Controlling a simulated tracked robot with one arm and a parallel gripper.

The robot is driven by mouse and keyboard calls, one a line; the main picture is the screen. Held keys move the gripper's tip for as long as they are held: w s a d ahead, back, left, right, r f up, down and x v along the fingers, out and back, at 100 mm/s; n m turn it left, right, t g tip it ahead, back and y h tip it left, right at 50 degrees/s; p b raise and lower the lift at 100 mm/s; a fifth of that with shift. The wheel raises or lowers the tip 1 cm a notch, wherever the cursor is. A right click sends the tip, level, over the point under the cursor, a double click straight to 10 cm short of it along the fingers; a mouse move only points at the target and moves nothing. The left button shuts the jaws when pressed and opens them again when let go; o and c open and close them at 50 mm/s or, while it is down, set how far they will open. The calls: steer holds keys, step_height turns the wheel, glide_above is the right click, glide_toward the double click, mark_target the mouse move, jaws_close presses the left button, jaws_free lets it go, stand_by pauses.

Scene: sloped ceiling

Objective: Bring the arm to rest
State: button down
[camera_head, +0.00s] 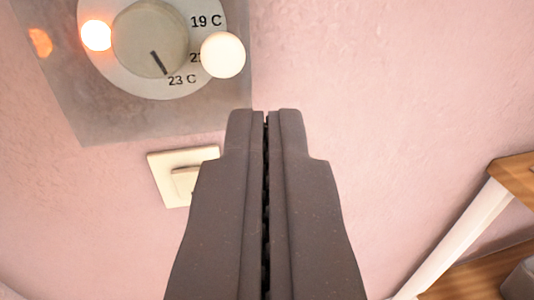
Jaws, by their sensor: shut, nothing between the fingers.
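My gripper (266,116) is in the lower middle of the camera view, pointing up the picture. Its two dark grey fingers are pressed together with only a thin dark line between them, and they hold nothing. The tips lie in the picture just right of the lower right corner of a grey thermostat plate (105,118). I cannot tell how far the tips are from the wall. The rest of my arm is out of view.
A dial (150,40), with its mark at 23 C, sits on the plate between a glowing orange light (97,36) and a pale round knob (223,55). A cream wall switch (164,174) is partly behind my gripper. A wooden-topped table (515,176) with a white leg stands at right.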

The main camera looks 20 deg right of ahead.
steer(key=s+d+v, duration=0.1)
steer(key=v, duration=0.6)
steer(key=w+a+r+n+y, duration=0.15)
steer(key=r+y, duration=0.25)
steer(key=r, duration=0.7)
steer(key=w+a+r+y, duration=0.15)
steer(key=r+y, duration=0.25)
steer(key=r, duration=0.7)
steer(key=s+d+r+n, duration=0.1)
steer(key=s+d+r, duration=0.5)
steer(key=r, duration=0.3)
steer(key=s+d+r+n+g+h, duration=0.1)
steer(key=s+d+r, duration=0.6)
steer(key=s+r, duration=0.2)
steer(key=shift+s+r+n+p, duration=0.3)
steer(key=shift+r+n, duration=0.05)
steer(key=shift+r, duration=0.1)
steer(key=shift+d, duration=0.1)
